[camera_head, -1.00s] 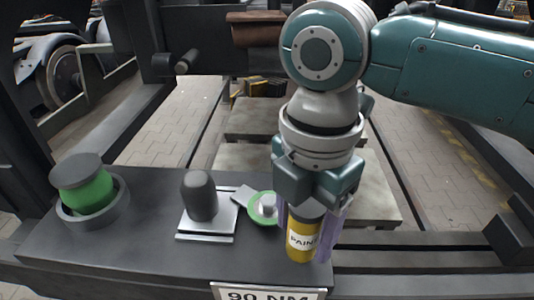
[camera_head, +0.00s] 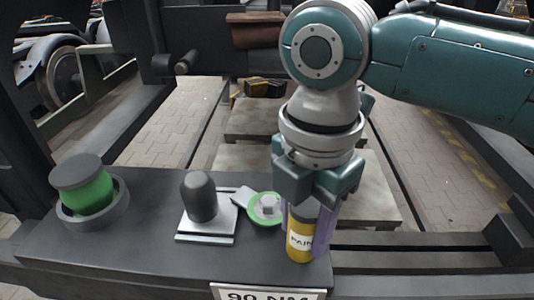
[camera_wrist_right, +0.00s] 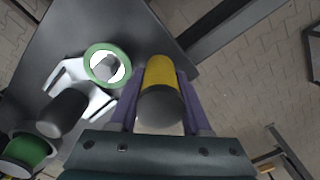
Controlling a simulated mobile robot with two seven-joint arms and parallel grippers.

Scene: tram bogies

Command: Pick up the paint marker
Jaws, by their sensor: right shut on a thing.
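The paint marker (camera_head: 300,243) is a yellow cylinder with a white label and a dark cap, standing upright near the right front corner of the dark bench. My right gripper (camera_head: 312,228) reaches down from above with its purple fingers on either side of the marker and is shut on it. In the right wrist view the marker (camera_wrist_right: 160,85) lies between both fingers, dark cap toward the camera. Its base appears at the bench top; I cannot tell whether it touches. My left gripper is not in view.
Beside the marker on the bench (camera_head: 140,250) are a green ring with a bolt head (camera_head: 265,208) and a metal plate with a dark knob (camera_head: 200,197). A green jar with a dark lid (camera_head: 82,185) sits in a round holder at left. A sign (camera_head: 268,292) hangs at the front edge.

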